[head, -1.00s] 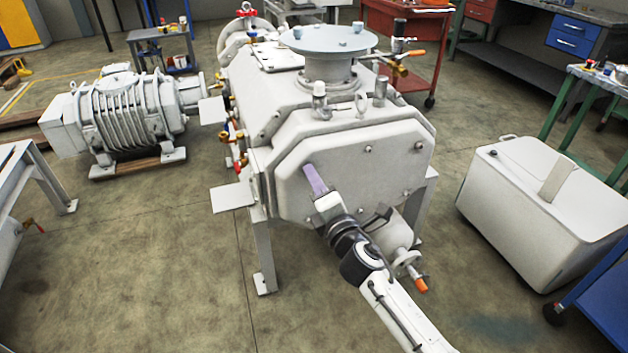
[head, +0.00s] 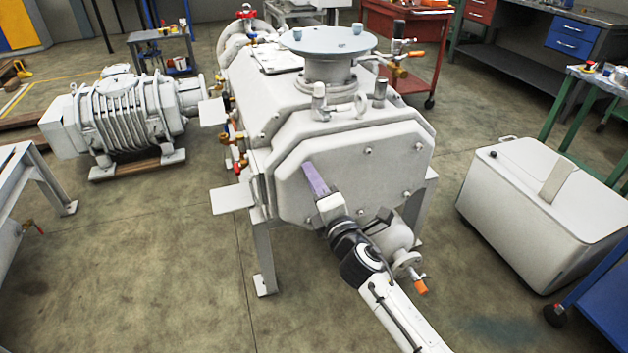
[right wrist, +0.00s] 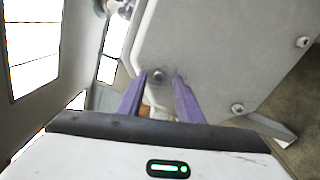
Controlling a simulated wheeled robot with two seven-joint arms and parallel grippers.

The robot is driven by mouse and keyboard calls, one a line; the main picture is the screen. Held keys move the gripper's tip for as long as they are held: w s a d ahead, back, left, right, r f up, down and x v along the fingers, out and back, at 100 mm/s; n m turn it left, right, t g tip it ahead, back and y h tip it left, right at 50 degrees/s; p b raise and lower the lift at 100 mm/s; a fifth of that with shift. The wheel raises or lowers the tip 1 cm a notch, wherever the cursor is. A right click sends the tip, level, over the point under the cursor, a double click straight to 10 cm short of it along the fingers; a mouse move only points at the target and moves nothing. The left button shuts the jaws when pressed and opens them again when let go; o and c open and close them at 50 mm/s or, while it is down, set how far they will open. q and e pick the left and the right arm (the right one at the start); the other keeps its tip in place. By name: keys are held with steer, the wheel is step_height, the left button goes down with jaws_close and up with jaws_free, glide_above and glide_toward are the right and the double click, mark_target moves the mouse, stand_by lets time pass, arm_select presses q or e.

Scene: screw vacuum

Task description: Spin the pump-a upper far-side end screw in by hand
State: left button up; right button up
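The white pump (head: 290,110) stands on legs in the middle of the head view, its flat end cover (head: 340,185) towards me. Several small screws sit on the cover, one at its upper middle (head: 368,150). My right gripper (head: 312,172) is at the cover's upper left, with one purple finger clearly seen. In the right wrist view its two fingertips (right wrist: 160,73) are apart, with one screw head (right wrist: 155,77) between them, nearer the left tip. Contact with the screw cannot be told. The head view hides that screw behind the gripper. My left gripper is not in view.
A valve with an orange handle (head: 420,287) sticks out below the cover, close to my right forearm. A white box (head: 545,215) stands at the right. Another ribbed pump (head: 115,115) lies at the left.

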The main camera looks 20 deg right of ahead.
steer(key=s, duration=1)
steer(key=shift+s+d, duration=0.15)
